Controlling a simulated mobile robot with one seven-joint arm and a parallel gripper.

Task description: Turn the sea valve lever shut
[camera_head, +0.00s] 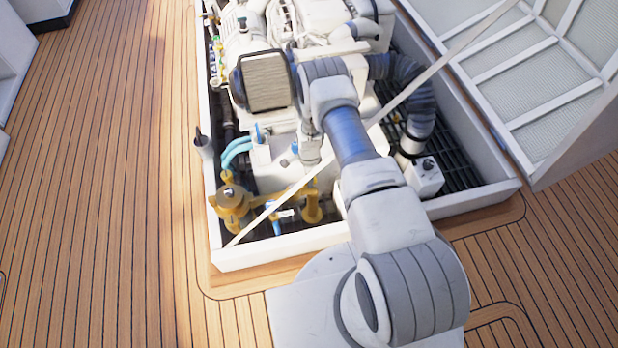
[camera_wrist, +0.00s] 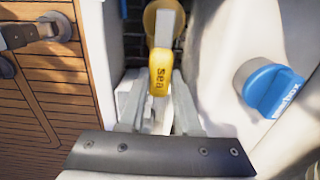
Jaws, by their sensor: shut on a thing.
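In the wrist view, the yellow sea valve lever (camera_wrist: 162,72) bears the dark label "sea". It reaches toward me from a round yellow valve body (camera_wrist: 160,14) at the top. My gripper (camera_wrist: 156,88) is shut on the lever, with one pale finger on each side of it. The fingers hide part of the lever's near end. In the head view, my arm reaches over the hatch edge into the engine bay. My fingertips and the lever cannot be made out clearly there.
A blue knob (camera_wrist: 274,90) is close on the right in the wrist view. In the head view, a yellow-brown strainer (camera_head: 232,200) stands at the hatch's front left. The open hatch lid (camera_head: 540,80) is at right. Deck at left is clear.

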